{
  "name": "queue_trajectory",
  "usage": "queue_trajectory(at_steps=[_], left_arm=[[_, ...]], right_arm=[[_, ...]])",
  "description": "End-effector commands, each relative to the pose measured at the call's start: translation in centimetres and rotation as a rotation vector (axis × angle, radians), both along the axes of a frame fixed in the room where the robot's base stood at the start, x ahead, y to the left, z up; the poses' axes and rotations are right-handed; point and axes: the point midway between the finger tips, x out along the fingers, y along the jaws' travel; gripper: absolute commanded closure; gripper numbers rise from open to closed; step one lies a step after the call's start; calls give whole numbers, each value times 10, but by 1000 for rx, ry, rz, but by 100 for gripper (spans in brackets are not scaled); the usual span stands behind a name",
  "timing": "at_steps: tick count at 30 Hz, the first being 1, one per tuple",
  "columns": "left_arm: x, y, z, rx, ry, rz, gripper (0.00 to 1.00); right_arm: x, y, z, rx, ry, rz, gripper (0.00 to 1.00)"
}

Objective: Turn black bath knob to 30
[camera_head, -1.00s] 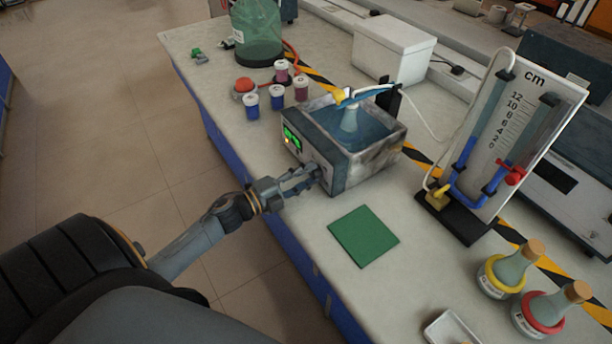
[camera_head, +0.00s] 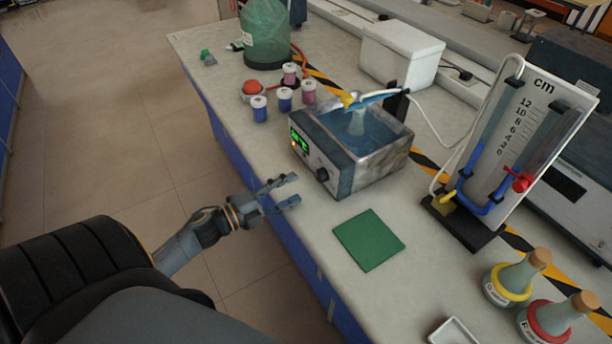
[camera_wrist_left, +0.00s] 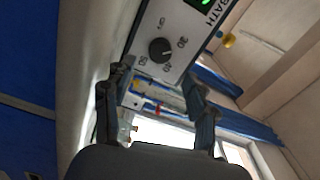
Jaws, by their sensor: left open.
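The water bath (camera_head: 368,170) is a grey box with water inside, standing near the bench's front edge. Its black knob (camera_head: 322,174) sits on the front panel, below and right of a lit green display (camera_head: 299,140). In the left wrist view the knob (camera_wrist_left: 160,50) is ringed by markings, among them OFF and 30. I cannot tell which mark it points to. My left gripper (camera_head: 293,190) is open and empty, in front of the panel and apart from the knob. In the left wrist view its fingers (camera_wrist_left: 157,76) are spread below the knob. My right gripper is not in view.
A green mat (camera_head: 369,240) lies in front of the bath. Several small capped jars (camera_head: 285,100) and a red button (camera_head: 252,89) stand behind it to the left. A manometer board (camera_head: 520,150) stands to the right. Flasks (camera_head: 515,280) are at the lower right.

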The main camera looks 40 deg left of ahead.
Motion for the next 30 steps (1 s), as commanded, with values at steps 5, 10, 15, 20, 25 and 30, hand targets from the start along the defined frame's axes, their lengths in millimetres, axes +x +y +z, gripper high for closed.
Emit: queue_trajectory(at_steps=[5,10,15,20,25,30], left_arm=[[-31,13,-1,0,3,2,43],[-46,19,0,-1,-1,0,43],[-48,20,0,-1,-2,-1,43],[-48,20,0,0,-1,-1,43],[-48,20,0,0,-1,0,43],[-48,20,0,0,-1,0,43]], right_arm=[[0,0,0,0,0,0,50],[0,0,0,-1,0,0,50],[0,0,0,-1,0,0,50],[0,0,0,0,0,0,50],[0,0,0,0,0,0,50],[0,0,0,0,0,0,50]])
